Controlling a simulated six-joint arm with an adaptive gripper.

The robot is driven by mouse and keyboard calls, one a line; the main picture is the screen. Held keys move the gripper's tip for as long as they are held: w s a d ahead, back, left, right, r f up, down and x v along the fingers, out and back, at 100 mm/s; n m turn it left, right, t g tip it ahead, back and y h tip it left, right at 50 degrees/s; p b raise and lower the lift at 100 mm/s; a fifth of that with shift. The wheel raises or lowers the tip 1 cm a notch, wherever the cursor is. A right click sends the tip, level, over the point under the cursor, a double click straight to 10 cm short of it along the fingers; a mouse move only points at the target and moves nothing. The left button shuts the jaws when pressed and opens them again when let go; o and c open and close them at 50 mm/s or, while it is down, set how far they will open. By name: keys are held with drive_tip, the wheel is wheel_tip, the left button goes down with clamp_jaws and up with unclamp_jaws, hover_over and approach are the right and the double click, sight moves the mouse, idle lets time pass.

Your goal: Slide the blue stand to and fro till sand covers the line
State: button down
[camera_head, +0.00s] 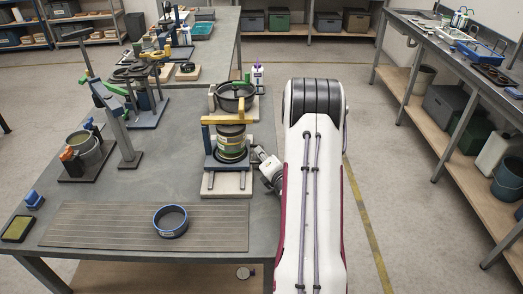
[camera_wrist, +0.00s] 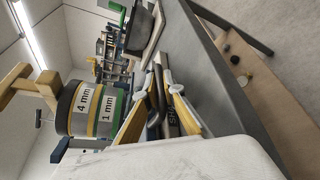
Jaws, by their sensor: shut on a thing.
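The blue stand (camera_head: 228,163) sits on rails over a pale wooden board and holds a stack of round sieves (camera_head: 231,140) under a yellow clamp bar (camera_head: 228,119). In the wrist view, which is turned sideways, the sieves (camera_wrist: 84,108) carry "4 mm" and "1 mm" labels. My gripper (camera_head: 264,158) is at the right side of the stand. In the wrist view, my gripper (camera_wrist: 159,85) is shut on a dark handle (camera_wrist: 153,100) beside the stack, by a partly hidden dark label. I see no sand or line; the inside of the stack is hidden.
A loose blue-rimmed ring (camera_head: 171,221) lies on a slatted mat (camera_head: 110,226) in front. A dark bowl (camera_head: 235,97) on a wooden base stands just behind the stack. A lever rig with a bucket (camera_head: 86,150) is at the left. My arm lies along the bench's right edge.

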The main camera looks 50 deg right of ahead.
drive_tip(key=shift+s+a, duration=1.95)
drive_tip(key=shift+s, duration=0.05)
drive_tip(key=shift+f, duration=0.1)
drive_tip(key=c, duration=2.2)
unclamp_jaws()
drive_tip(key=shift+a, duration=0.1)
drive_tip(key=shift+o, duration=0.2)
drive_tip(key=shift+s, duration=0.15)
drive_tip(key=shift+v, duration=3.65)
